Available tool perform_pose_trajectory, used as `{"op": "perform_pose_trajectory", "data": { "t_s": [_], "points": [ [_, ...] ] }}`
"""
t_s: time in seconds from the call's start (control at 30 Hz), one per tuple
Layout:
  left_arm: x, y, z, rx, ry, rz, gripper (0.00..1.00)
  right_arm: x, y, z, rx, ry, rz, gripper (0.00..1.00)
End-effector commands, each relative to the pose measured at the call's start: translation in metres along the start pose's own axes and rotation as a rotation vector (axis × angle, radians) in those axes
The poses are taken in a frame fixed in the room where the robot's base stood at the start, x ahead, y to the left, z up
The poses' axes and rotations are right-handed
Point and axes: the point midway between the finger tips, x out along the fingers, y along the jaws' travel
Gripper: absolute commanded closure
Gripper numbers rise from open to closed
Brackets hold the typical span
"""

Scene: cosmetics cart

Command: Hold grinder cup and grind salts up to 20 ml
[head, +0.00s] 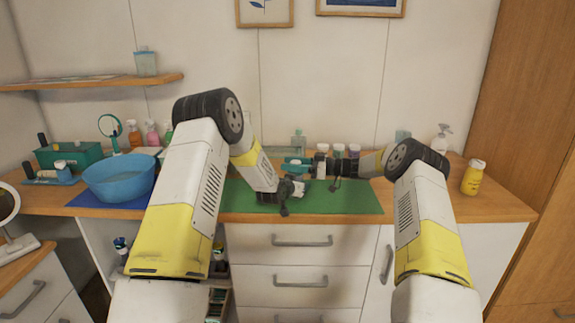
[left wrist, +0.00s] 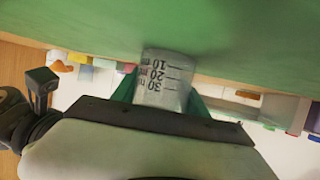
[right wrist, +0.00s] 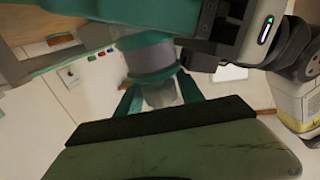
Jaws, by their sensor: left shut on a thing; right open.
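A clear measuring cup (left wrist: 163,75) with black marks 10, 20 and 30 sits between the teal fingers of my left gripper (head: 288,190). The left gripper is shut on it, over the green mat (head: 350,200). My right gripper (head: 335,182) is open beside the left one. In the right wrist view, a grey cylinder with a teal band (right wrist: 150,58), which looks like the grinder, is just beyond its fingertips. Contents of the cup are not clear.
A blue bowl (head: 120,180) is on the left of the counter. Several small jars (head: 338,150) stand behind the grippers. A yellow bottle (head: 473,178) and a white pump bottle (head: 441,138) stand at the right. The mat's right part is clear.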

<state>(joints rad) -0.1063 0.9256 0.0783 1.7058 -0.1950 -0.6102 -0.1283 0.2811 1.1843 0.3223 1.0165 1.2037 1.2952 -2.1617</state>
Motion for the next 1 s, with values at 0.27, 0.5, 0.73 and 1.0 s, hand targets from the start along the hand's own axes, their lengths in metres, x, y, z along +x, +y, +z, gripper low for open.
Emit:
{"op": "perform_pose_trajectory", "data": {
  "t_s": [0.27,0.5,0.73,1.0],
  "points": [
    [0.0000,0.0005,0.0009,0.000,-0.002,0.001,0.96,0.0119,0.0002,0.0002,0.000,-0.001,0.001,0.55],
    [0.0000,0.0005,0.0010,0.000,-0.002,0.001,0.96,0.0118,0.0000,0.0000,0.000,-0.001,0.001,0.69],
    [0.0000,0.0005,0.0010,0.000,-0.002,0.001,0.96,0.0116,0.0002,-0.0001,0.000,0.000,0.002,1.00],
    [-0.0001,0.0007,0.0012,0.000,-0.002,0.001,0.95,0.0098,0.0043,-0.0019,0.002,0.007,0.115,1.00]
  ]
}}
